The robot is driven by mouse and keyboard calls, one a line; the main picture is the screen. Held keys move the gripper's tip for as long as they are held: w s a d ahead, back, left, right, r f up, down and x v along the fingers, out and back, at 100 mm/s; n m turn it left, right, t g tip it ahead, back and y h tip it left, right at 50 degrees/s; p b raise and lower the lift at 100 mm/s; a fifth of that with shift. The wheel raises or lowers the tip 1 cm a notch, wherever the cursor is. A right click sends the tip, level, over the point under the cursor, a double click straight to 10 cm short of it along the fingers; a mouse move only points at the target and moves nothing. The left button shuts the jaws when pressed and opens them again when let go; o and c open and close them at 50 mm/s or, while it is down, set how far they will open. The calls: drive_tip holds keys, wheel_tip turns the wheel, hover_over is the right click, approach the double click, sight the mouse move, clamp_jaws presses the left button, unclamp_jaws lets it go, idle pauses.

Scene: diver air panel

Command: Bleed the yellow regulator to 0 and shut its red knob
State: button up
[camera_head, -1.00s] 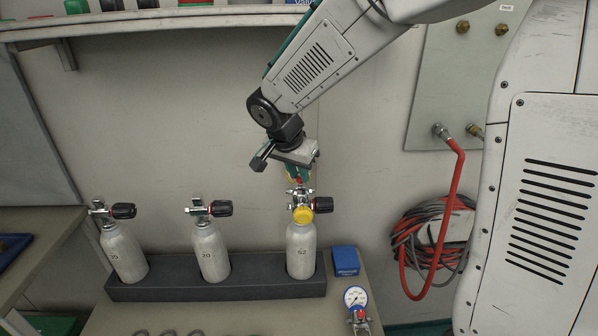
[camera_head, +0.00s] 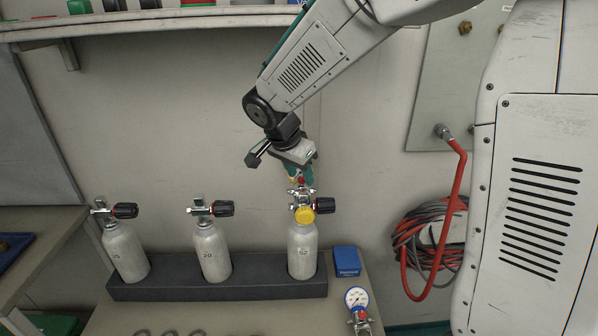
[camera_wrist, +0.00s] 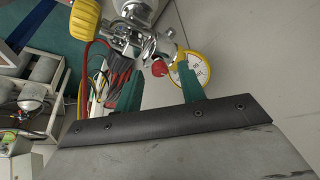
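The yellow regulator (camera_head: 304,215) is mounted on the valve of the cylinder marked 52 (camera_head: 302,255), the rightmost in the rack. Its yellow cap (camera_wrist: 85,19) shows at upper left in the wrist view. Its red knob (camera_wrist: 160,68) lies between the tips of my green fingers, with gaps to both sides; it also shows as a small red spot in the head view (camera_head: 301,182). A yellow-rimmed gauge (camera_wrist: 195,69) is partly hidden behind the right finger, and its reading is not legible. My gripper (camera_wrist: 159,82) is open, pointing down above the regulator.
Two other cylinders (camera_head: 126,254) (camera_head: 211,253) stand to the left in the dark rack (camera_head: 180,285). A blue box (camera_head: 347,261) and a loose gauge (camera_head: 357,297) lie at right. A red hose (camera_head: 455,200) hangs on the wall. A shelf edge (camera_head: 180,20) runs above.

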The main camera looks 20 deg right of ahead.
drive_tip(key=v, duration=0.7)
drive_tip(key=shift+r, duration=0.35)
drive_tip(key=shift+s+a, duration=0.1)
idle(1.9)
